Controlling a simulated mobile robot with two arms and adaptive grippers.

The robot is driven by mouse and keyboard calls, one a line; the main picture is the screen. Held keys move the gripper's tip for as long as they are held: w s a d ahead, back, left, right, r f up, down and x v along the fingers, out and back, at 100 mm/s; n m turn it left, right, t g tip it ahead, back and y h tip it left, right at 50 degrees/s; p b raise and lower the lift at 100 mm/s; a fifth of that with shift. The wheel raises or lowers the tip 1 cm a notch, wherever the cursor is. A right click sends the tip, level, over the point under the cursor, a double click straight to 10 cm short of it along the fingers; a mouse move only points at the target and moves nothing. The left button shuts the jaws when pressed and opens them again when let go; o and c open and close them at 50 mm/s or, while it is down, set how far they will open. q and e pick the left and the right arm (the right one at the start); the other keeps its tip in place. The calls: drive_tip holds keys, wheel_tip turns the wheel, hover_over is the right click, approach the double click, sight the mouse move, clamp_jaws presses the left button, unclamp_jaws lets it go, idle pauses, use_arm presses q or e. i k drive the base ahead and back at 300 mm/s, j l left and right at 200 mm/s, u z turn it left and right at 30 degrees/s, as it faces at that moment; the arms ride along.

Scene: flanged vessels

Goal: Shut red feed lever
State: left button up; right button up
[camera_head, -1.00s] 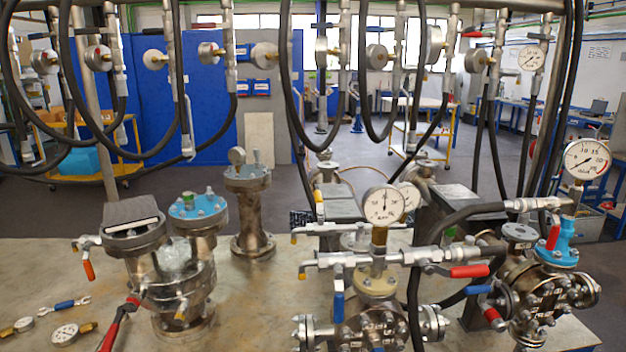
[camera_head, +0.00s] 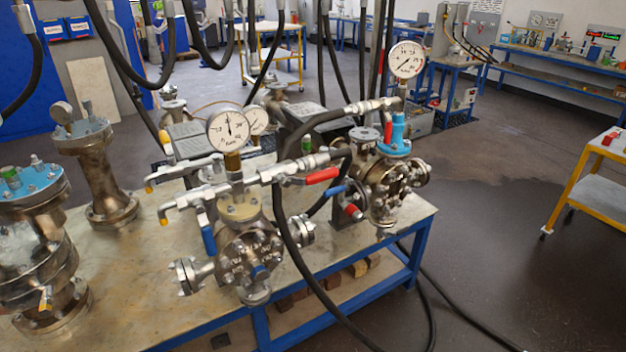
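A red lever (camera_head: 321,176) sits on the horizontal pipe (camera_head: 283,172) above the middle flanged vessel (camera_head: 247,250), beside the black hose. It lies roughly along the pipe, angled slightly. Another red handle (camera_head: 388,134) stands upright by the blue-topped fitting of the right vessel (camera_head: 384,180), and a red-ended handle (camera_head: 352,211) points down at its left side. Which red one is the feed lever I cannot tell for sure. Blue levers hang at the middle vessel (camera_head: 209,240) and point left at the right vessel (camera_head: 335,189). Neither of my grippers is in view.
The vessels stand on a blue-framed bench (camera_head: 150,290). Pressure gauges rise above the middle (camera_head: 229,129) and right (camera_head: 406,60) vessels. Black hoses hang in front and trail to the floor. The floor right of the bench is open up to a yellow cart (camera_head: 590,190).

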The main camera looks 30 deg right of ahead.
sight(314, 178)
drive_tip(key=u, duration=0.55)
drive_tip(key=l+u, duration=0.75)
drive_tip(key=l, duration=0.2)
drive_tip(key=k+l+u, duration=0.2)
drive_tip(key=l+u, duration=0.2)
